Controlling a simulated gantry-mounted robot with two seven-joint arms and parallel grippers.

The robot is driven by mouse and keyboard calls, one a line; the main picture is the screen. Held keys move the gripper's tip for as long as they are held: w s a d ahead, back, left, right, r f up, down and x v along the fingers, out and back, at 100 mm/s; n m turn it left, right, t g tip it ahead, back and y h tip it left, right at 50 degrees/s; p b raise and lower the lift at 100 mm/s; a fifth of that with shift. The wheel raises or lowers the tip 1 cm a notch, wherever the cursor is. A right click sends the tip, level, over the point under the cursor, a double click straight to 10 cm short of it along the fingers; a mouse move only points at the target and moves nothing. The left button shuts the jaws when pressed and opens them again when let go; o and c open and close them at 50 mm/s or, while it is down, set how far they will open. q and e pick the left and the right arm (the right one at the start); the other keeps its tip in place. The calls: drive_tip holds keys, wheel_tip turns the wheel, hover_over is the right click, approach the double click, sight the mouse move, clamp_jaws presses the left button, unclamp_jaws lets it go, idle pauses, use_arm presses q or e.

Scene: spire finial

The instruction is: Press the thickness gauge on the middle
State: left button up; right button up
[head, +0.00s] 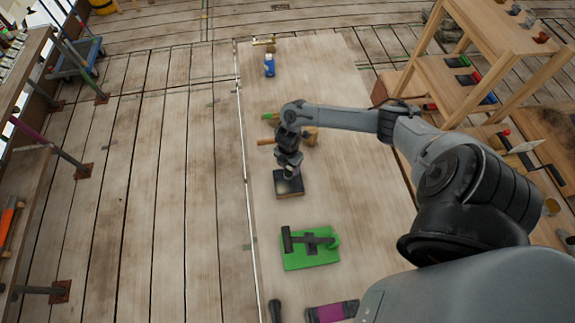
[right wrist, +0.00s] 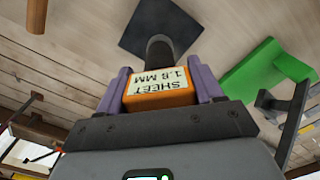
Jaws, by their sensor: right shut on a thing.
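My right gripper (head: 290,169) is over the upper part of a dark square plate (head: 289,187) on the long table. In the right wrist view, its purple fingers are shut on the thickness gauge (right wrist: 160,95), an orange block with a white label reading "SHEET 1.8 MM". A dark round stem (right wrist: 160,50) sticks out of the gauge towards the dark plate (right wrist: 150,22). I cannot tell whether the stem touches the plate. In the head view the gripper mostly hides the gauge. My left gripper is not in view.
A green board (head: 313,259) with a black tool on it lies nearer on the table (head: 345,190). A wooden mallet (head: 310,136) lies just beyond the plate, and a blue bottle (head: 269,66) stands at the far end. Wooden shelving (head: 470,90) is at the right.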

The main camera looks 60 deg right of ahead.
sight(288, 171)
drive_tip(key=shift+f, duration=0.15)
idle(0.5)
drive_tip(key=shift+f+b, duration=1.15)
drive_tip(key=shift+f, duration=0.15)
drive_tip(key=shift+f+b, duration=0.6)
drive_tip(key=shift+f, duration=0.25)
drive_tip(key=o, duration=1.3)
drive_tip(key=shift+o, duration=0.2)
